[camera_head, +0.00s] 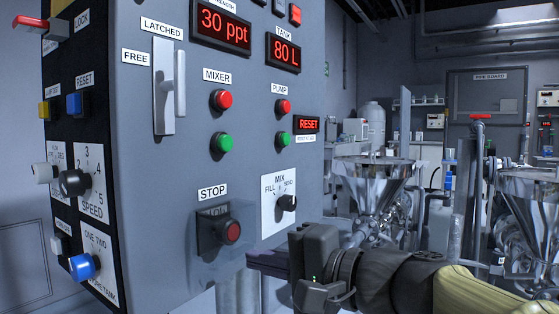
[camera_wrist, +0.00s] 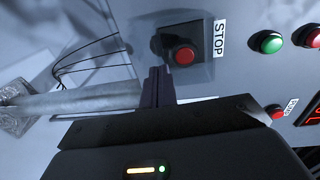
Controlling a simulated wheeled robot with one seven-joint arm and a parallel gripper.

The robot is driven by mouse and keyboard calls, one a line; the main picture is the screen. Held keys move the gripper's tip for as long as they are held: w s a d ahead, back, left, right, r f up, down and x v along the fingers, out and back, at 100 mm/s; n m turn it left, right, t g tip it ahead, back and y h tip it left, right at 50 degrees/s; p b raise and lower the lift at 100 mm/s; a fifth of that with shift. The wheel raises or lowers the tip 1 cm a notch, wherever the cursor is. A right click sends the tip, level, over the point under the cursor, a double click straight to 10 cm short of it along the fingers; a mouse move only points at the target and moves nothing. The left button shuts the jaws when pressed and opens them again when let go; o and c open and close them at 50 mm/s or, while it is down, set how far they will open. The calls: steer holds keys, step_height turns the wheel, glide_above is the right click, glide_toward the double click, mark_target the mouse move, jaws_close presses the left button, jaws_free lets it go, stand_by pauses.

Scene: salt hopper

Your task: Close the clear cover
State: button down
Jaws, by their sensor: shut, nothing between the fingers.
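A clear cover (camera_head: 243,212) sits at the red stop button (camera_head: 232,232) on the grey panel, below the STOP label. It is see-through and faint, and I cannot tell its exact angle. In the wrist view the cover (camera_wrist: 203,74) shows as a pale sheet around the red button (camera_wrist: 184,55) and its dark housing. My gripper (camera_head: 256,262) is shut and empty, below and right of the button in the head view. In the wrist view its dark fingers (camera_wrist: 157,86) point up beside the button's lower left. I cannot tell whether they touch the cover.
A MIX knob (camera_head: 287,203) is right of the cover. Green and red mixer and pump buttons and a latch handle (camera_head: 169,90) are above. A SPEED knob (camera_head: 74,183) and blue knob (camera_head: 83,267) are on the panel's left side. Steel hoppers (camera_head: 371,175) stand at right.

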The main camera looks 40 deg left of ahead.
stand_by(0.4)
steer(key=w+d+p, duration=0.1)
steer(key=w+d, duration=0.1)
steer(key=d, duration=1.1)
steer(key=shift+d, duration=0.4)
steer(key=shift+w+f, duration=0.1)
steer(key=shift+w, duration=0.05)
